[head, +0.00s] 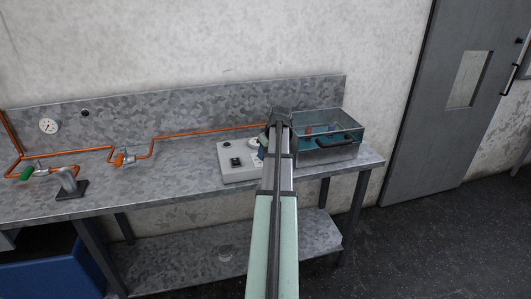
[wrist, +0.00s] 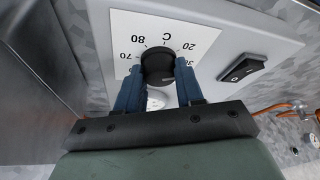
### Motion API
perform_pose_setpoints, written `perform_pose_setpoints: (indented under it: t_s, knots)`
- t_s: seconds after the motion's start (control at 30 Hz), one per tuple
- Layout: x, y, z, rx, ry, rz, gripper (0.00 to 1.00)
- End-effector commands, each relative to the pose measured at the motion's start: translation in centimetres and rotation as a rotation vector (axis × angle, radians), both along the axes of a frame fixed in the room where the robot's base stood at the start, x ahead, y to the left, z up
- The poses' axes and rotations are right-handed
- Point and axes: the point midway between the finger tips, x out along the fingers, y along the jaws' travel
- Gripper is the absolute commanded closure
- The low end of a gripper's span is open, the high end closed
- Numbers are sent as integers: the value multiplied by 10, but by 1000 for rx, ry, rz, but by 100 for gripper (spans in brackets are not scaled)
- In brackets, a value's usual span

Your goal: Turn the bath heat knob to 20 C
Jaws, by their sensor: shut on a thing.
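The bath heat knob (wrist: 158,62) is a round black knob on a white scale plate marked in C. In the wrist view the numbers 70, 80, 20 and part of 30 show around its far side. My gripper (wrist: 158,74) has its two blue fingers on either side of the knob, shut on it. The fingers and palm hide the near part of the scale. I cannot make out clearly where the knob points. In the head view my arm covers the knob, and the light grey control box (head: 228,174) shows to the left of my gripper (head: 272,143).
A black rocker switch (wrist: 242,68) sits on the panel right of the knob. The glass-walled bath (head: 345,153) stands right of the control box on the metal bench (head: 190,170). An orange pipe (head: 200,132) with valves runs along the left.

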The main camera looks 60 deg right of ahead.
Motion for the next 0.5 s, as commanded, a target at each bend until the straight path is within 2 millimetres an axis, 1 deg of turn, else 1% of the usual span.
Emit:
perform_pose_setpoints:
  t_s: [0.2, 0.5]
  knots:
    - [0, -3, 0, 0, 1, 172, 94]
    - [-1, -3, 0, 1, 2, 328, 94]
